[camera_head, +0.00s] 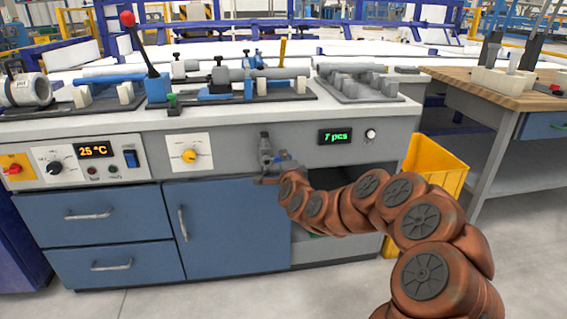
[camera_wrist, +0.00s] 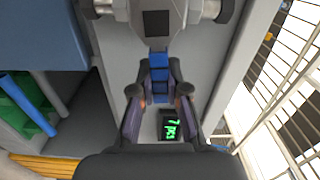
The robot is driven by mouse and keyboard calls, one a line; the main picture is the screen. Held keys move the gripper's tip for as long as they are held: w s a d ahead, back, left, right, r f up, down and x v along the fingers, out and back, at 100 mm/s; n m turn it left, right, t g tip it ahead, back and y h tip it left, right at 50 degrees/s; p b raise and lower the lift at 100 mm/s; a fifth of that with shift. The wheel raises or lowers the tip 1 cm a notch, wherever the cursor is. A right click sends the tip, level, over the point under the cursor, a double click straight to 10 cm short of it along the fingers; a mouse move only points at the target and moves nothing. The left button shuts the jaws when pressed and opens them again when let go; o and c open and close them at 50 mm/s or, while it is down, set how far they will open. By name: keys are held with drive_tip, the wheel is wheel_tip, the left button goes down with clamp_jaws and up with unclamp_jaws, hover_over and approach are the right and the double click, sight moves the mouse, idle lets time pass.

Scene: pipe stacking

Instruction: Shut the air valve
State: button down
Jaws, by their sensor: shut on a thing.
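The air valve is a grey metal body (camera_wrist: 158,20) at the top of the wrist view, with a blue lever (camera_wrist: 159,80) pointing down from it. My gripper (camera_wrist: 159,74) is shut on the blue lever, with one dark finger on each side. In the head view the valve (camera_head: 265,146) shows as a small grey fitting on the bench front. There my gripper (camera_head: 282,168) is at the valve, and the lever is hidden or too small to make out.
The counter display (camera_head: 338,136) reads "7 pcs" right of the valve. A yellow knob (camera_head: 190,156) is to its left, above a blue cabinet door (camera_head: 225,225). An open shelf is below right. A yellow crate (camera_head: 435,165) stands between the bench and a wooden table (camera_head: 495,88).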

drive_tip(key=shift+f+m+b, duration=0.3)
drive_tip(key=shift+m+b, duration=0.05)
drive_tip(key=shift+m, duration=0.15)
drive_tip(key=c, duration=1.1)
unclamp_jaws()
drive_tip(key=shift+c, duration=0.2)
drive_tip(key=shift+s, duration=0.15)
drive_tip(key=s, duration=1.1)
drive_tip(key=shift+s+d, duration=0.35)
drive_tip(key=shift+d, duration=0.1)
